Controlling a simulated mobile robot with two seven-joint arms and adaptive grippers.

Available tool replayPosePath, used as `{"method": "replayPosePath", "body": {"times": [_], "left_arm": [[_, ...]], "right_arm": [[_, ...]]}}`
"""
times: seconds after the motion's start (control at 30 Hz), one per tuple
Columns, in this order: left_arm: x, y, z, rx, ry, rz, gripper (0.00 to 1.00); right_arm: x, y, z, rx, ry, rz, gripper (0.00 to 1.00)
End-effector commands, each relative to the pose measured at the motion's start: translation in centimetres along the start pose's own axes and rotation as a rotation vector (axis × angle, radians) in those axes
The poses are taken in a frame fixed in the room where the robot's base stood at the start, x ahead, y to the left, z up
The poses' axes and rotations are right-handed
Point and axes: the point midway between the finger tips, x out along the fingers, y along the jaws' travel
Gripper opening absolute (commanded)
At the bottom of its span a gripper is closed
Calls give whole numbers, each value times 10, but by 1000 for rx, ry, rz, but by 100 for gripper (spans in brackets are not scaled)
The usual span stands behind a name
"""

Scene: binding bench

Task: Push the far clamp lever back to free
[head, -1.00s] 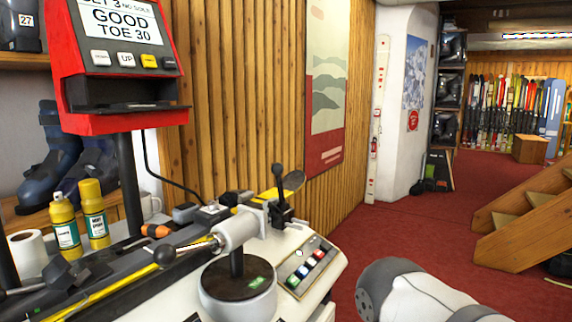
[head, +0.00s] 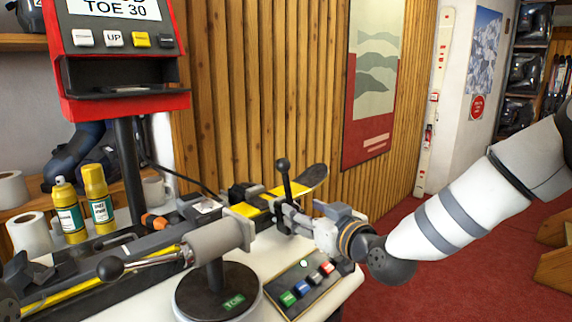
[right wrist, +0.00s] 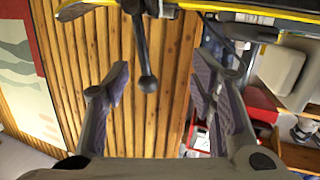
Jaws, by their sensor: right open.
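The far clamp lever (head: 286,182) is a black rod with a ball knob, standing nearly upright beside the yellow and black ski (head: 310,178). In the right wrist view the lever (right wrist: 145,55) appears upside down, between the two fingers and beyond their tips. My right gripper (head: 290,214) is open with nothing between its fingers, close to the lever's lower part in the head view; I cannot tell whether it touches. Its two fingers also show spread in the right wrist view (right wrist: 162,85). My left gripper is not in view.
A second ball-ended lever (head: 130,264) leans low at the near left. A button panel (head: 302,285) lies below my right gripper. Spray bottles (head: 98,200) and a red display unit (head: 120,105) stand at left.

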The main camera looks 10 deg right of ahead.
Motion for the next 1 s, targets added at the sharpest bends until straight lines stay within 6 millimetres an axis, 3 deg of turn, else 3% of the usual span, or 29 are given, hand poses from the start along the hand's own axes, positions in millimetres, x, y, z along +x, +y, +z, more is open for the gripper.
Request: {"method": "replayPosePath", "body": {"times": [0.03,0.1,0.17,0.27,0.5,0.7,1.0], "left_arm": [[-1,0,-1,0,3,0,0],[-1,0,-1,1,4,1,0],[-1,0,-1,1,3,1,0],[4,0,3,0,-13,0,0],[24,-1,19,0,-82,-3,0],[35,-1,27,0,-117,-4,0],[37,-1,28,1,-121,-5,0]], "right_arm": [[2,8,-26,-17,57,14,51],[4,14,-48,-36,106,26,51],[5,17,-57,-45,127,31,51],[17,18,-58,-48,131,32,51],[78,19,-56,-44,119,31,51],[115,20,-64,-44,122,31,51],[124,21,-73,-45,128,32,51]]}}
